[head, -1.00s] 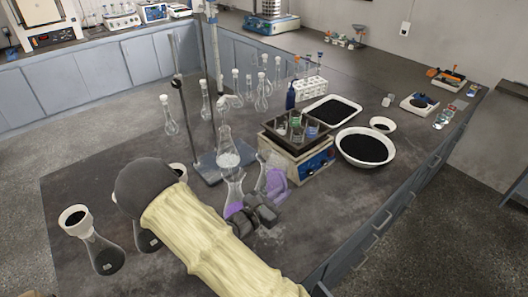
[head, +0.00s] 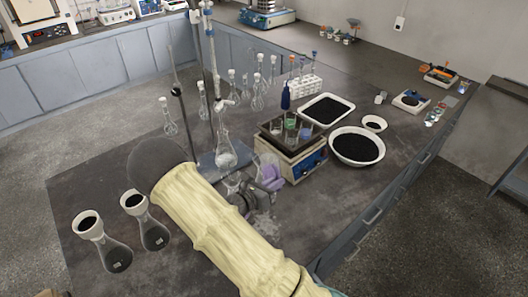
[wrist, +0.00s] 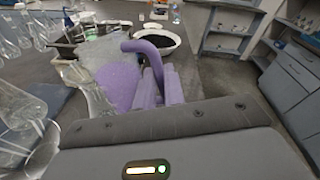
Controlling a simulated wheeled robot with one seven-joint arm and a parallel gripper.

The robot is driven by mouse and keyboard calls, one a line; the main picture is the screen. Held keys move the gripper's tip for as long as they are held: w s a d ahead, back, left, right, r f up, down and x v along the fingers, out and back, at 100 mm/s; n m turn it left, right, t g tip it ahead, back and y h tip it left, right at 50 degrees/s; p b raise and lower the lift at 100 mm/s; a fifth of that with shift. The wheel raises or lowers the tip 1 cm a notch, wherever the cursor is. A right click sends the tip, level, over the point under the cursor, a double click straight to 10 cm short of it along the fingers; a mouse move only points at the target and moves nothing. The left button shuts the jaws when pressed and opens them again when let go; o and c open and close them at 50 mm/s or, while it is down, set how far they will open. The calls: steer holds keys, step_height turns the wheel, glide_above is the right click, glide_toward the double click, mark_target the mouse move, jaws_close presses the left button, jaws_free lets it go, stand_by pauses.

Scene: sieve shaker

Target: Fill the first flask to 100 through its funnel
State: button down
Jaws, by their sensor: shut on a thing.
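Two conical flasks stand at the left of the bench in the head view, the nearer one (head: 117,256) and the farther one (head: 154,236). Each carries a white funnel with dark material inside, the nearer funnel (head: 89,224) and the farther funnel (head: 134,202). Which is the first flask, and any level reading, I cannot tell. My gripper (head: 252,199) is over the bench right of both flasks, shut on a purple thing (head: 272,182). In the wrist view the purple thing (wrist: 152,50) has a curved bar like a handle, beside a rounded purple-tinted part.
Clear glassware (wrist: 95,95) stands close left of the purple thing. A stand with a flask (head: 226,150) is behind my arm.

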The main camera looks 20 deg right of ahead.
mark_target(271, 163)
steer(key=shift+w+r+p, duration=0.15)
steer(key=shift+r+p, duration=0.4)
steer(key=shift+r, duration=0.35)
steer(key=w+r+n+p, duration=0.1)
steer(key=r+p, duration=0.1)
steer(key=p, duration=0.1)
steer(key=w+r+n+g+p, duration=0.1)
steer(key=w+r+p, duration=0.1)
steer(key=p, duration=0.1)
steer(key=shift+n+y+p, duration=0.3)
steer(key=shift+y+p, duration=0.05)
steer(key=shift+y, duration=0.05)
steer(key=shift+f+g, duration=0.3)
steer(key=shift+f, duration=0.05)
steer(key=shift+a+r, duration=0.1)
steer(key=shift+w, duration=0.15)
steer(key=shift+d+r, duration=0.1)
steer(key=shift+d, duration=0.15)
steer(key=shift+a+r+n+p, duration=0.1)
steer(key=shift+a+n+p, duration=0.1)
steer(key=shift+n+p, duration=0.15)
steer(key=shift+w+d+r+p, duration=0.1)
steer(key=shift+w+r+p, duration=0.05)
steer(key=shift+p, duration=0.15)
steer(key=shift+w, duration=0.25)
